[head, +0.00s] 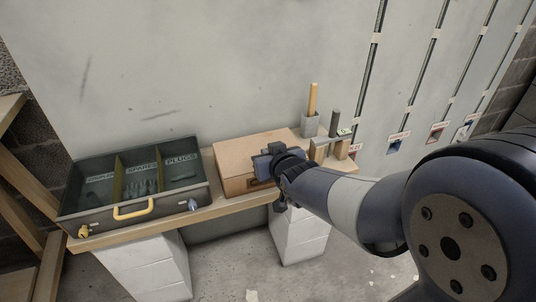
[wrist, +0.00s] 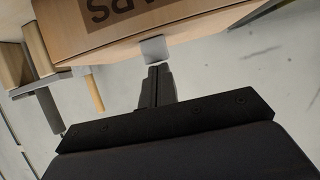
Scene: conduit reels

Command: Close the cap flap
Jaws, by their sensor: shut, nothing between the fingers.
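A tan cardboard box (head: 240,155) stands on the bench, its top looking flat in the head view. The wrist view shows its labelled face upside down (wrist: 80,45), the letters partly cut off but reading like "CAPS". A small pale grey tab (wrist: 153,49) sits at that face's edge. I cannot tell for sure whether the flap is fully down. My gripper (head: 264,161) is shut and empty at the box's front, hiding part of it. In the wrist view its fingertips (wrist: 158,70) are right by the tab; contact cannot be told.
A dark green open case (head: 135,190) with compartments and a yellow handle stands left of the box. A grey holder (head: 310,126) with a wooden-handled tool and other tools stand at right. White drawer units (head: 300,235) are under the bench.

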